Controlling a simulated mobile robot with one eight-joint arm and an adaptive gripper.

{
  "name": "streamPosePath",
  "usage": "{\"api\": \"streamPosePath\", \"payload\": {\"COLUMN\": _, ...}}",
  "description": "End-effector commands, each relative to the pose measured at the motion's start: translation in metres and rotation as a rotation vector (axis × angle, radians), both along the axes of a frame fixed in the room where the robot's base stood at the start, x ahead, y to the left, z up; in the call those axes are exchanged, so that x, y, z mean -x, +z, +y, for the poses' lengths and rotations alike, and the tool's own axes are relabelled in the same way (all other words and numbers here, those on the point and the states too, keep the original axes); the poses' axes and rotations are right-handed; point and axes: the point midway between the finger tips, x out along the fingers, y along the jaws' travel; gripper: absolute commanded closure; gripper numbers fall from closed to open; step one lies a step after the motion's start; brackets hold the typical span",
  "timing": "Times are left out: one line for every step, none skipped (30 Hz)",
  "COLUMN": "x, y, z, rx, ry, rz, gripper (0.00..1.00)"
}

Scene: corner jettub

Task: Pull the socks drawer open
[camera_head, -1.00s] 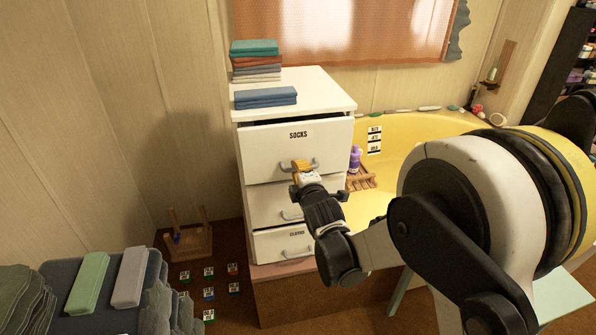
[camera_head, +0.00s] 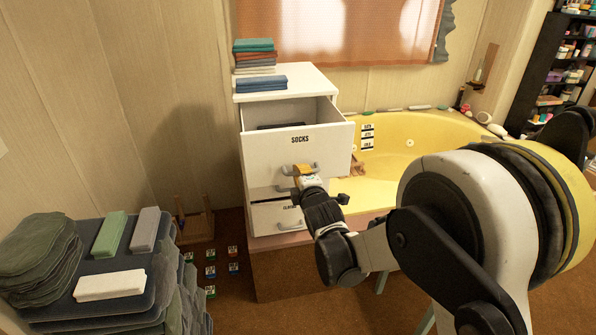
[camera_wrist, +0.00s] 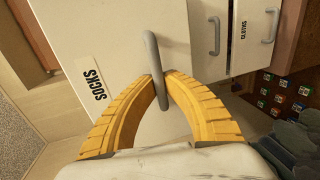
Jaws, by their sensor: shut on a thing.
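The white socks drawer (camera_head: 298,152), labelled SOCKS, is the top drawer of a white cabinet (camera_head: 318,79) and stands well open. Its dark inside shows behind the front panel, with something dark in it. My gripper (camera_head: 303,170) is at the drawer's front, shut on the grey bar handle (camera_wrist: 155,70). In the wrist view, the two yellow ribbed fingers of my gripper (camera_wrist: 160,88) close on the handle from both sides, and the SOCKS label is at the left.
Two lower drawers, one labelled CLOTHS (camera_wrist: 243,28), are below. Folded towels (camera_head: 255,56) lie on the cabinet top. A yellow tub (camera_head: 410,130) is to the right. Folded cloths (camera_head: 110,260) are at the lower left, with small cards on the floor nearby.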

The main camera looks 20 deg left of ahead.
Motion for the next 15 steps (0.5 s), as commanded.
{"api": "streamPosePath", "payload": {"x": 0.005, "y": 0.000, "z": -0.003, "rx": -0.001, "ry": 0.000, "rz": -0.001, "gripper": 1.00}}
{"api": "streamPosePath", "payload": {"x": 0.007, "y": 0.000, "z": -0.004, "rx": -0.001, "ry": 0.000, "rz": -0.001, "gripper": 1.00}}
{"api": "streamPosePath", "payload": {"x": 0.010, "y": 0.000, "z": -0.006, "rx": -0.001, "ry": 0.001, "rz": -0.001, "gripper": 1.00}}
{"api": "streamPosePath", "payload": {"x": 0.011, "y": 0.000, "z": -0.007, "rx": -0.001, "ry": 0.001, "rz": -0.001, "gripper": 1.00}}
{"api": "streamPosePath", "payload": {"x": 0.013, "y": 0.000, "z": -0.007, "rx": -0.001, "ry": 0.001, "rz": -0.001, "gripper": 1.00}}
{"api": "streamPosePath", "payload": {"x": 0.014, "y": 0.000, "z": -0.008, "rx": -0.001, "ry": 0.001, "rz": -0.001, "gripper": 1.00}}
{"api": "streamPosePath", "payload": {"x": 0.015, "y": 0.000, "z": -0.009, "rx": -0.001, "ry": 0.001, "rz": -0.001, "gripper": 1.00}}
{"api": "streamPosePath", "payload": {"x": 0.016, "y": 0.000, "z": -0.010, "rx": -0.001, "ry": 0.001, "rz": -0.001, "gripper": 1.00}}
{"api": "streamPosePath", "payload": {"x": 0.017, "y": 0.000, "z": -0.010, "rx": -0.001, "ry": 0.001, "rz": -0.001, "gripper": 1.00}}
{"api": "streamPosePath", "payload": {"x": 0.017, "y": 0.000, "z": -0.010, "rx": -0.001, "ry": 0.001, "rz": -0.001, "gripper": 1.00}}
{"api": "streamPosePath", "payload": {"x": 0.018, "y": 0.000, "z": -0.010, "rx": -0.001, "ry": 0.001, "rz": -0.001, "gripper": 1.00}}
{"api": "streamPosePath", "payload": {"x": 0.018, "y": 0.000, "z": -0.011, "rx": -0.001, "ry": 0.000, "rz": -0.001, "gripper": 1.00}}
{"api": "streamPosePath", "payload": {"x": 0.018, "y": 0.000, "z": -0.011, "rx": -0.001, "ry": 0.000, "rz": -0.001, "gripper": 1.00}}
{"api": "streamPosePath", "payload": {"x": 0.018, "y": 0.000, "z": -0.011, "rx": -0.001, "ry": 0.000, "rz": -0.001, "gripper": 1.00}}
{"api": "streamPosePath", "payload": {"x": 0.018, "y": 0.000, "z": -0.011, "rx": -0.001, "ry": 0.000, "rz": -0.001, "gripper": 1.00}}
